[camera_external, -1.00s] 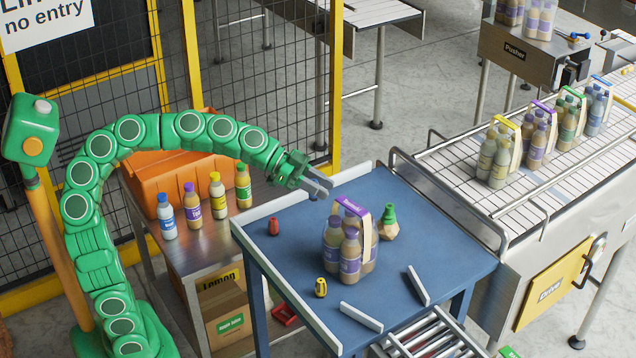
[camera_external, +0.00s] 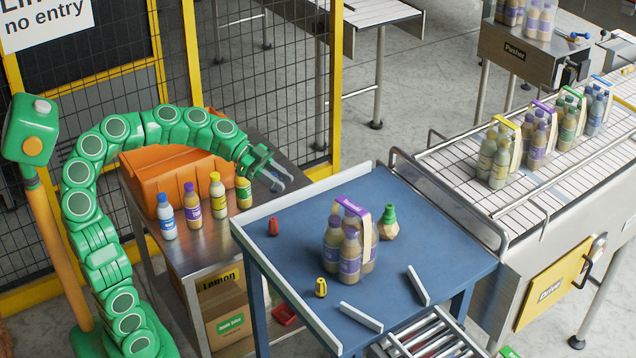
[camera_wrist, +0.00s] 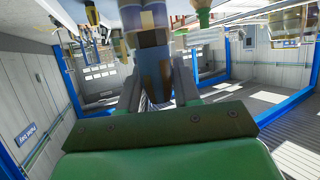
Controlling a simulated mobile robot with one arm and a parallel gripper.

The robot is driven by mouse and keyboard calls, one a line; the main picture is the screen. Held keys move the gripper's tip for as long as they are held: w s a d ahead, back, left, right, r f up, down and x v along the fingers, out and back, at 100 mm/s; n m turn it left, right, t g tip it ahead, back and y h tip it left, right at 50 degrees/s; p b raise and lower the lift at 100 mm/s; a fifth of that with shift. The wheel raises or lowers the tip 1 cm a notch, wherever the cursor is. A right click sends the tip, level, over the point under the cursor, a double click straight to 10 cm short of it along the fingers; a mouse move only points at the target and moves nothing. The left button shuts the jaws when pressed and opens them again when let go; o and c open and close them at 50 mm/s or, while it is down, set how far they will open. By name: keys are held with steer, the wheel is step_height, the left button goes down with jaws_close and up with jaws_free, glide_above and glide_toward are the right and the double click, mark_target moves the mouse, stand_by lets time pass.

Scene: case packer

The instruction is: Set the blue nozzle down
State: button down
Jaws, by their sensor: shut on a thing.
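My gripper (camera_external: 277,178) hangs in the air between the steel side table (camera_external: 215,252) and the far left corner of the blue table (camera_external: 290,258), pointing right. In the wrist view its jaws (camera_wrist: 156,88) are shut on a blue piece (camera_wrist: 154,70), the blue nozzle as far as I can tell. The nozzle is too small to make out in the external view. A red nozzle-like piece (camera_external: 273,227) and a yellow one (camera_external: 321,287) stand apart on the blue table.
A bottle pack with a purple handle (camera_external: 350,242) and a tan bottle with a green top (camera_external: 389,223) stand on the blue table. Several bottles (camera_external: 192,208) stand on the side table before an orange bin (camera_external: 150,182). White strips (camera_external: 361,317) lie near the front edge.

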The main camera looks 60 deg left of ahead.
steer(key=w+f, duration=0.3)
steer(key=w, duration=0.1)
steer(key=w+f, duration=0.2)
steer(key=w, duration=0.2)
steer(key=w+f, duration=0.3)
steer(key=w, duration=0.1)
steer(key=shift+w+d+f, duration=0.1)
steer(key=shift+w+f, duration=0.25)
steer(key=shift+w, duration=0.05)
steer(key=shift+w+f, duration=0.5)
steer(key=shift+f, duration=1.6)
steer(key=c, duration=0.8)
jaws_free()
steer(key=shift+f, duration=0.1)
